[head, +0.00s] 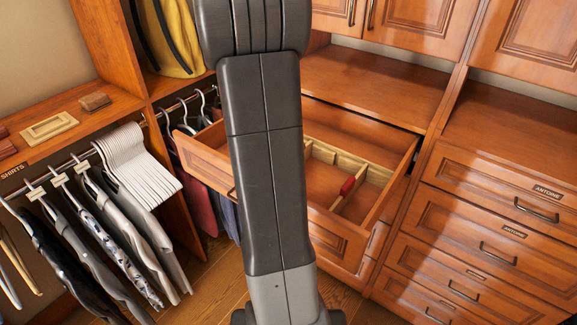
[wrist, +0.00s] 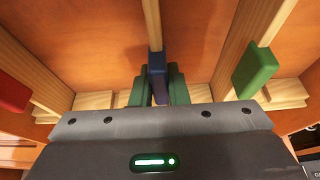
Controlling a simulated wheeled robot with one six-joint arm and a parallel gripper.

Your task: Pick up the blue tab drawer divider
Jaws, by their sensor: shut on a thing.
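In the wrist view, the blue tab (wrist: 157,64) sits on a thin pale wooden divider (wrist: 152,20) in the middle of the picture. My gripper (wrist: 158,85) has its two green-padded fingers closed on either side of the blue tab. The divider still lies among the other dividers, over the drawer's wooden floor. I cannot tell whether it is raised. In the head view my arm hides the gripper and the blue tab.
A red tab divider (wrist: 12,93) is left of my gripper and a green tab divider (wrist: 255,68) is right. The open drawer (head: 340,238) stands out from the cabinet. Hanging clothes (head: 110,235) are at left; shut drawers (head: 490,250) at right.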

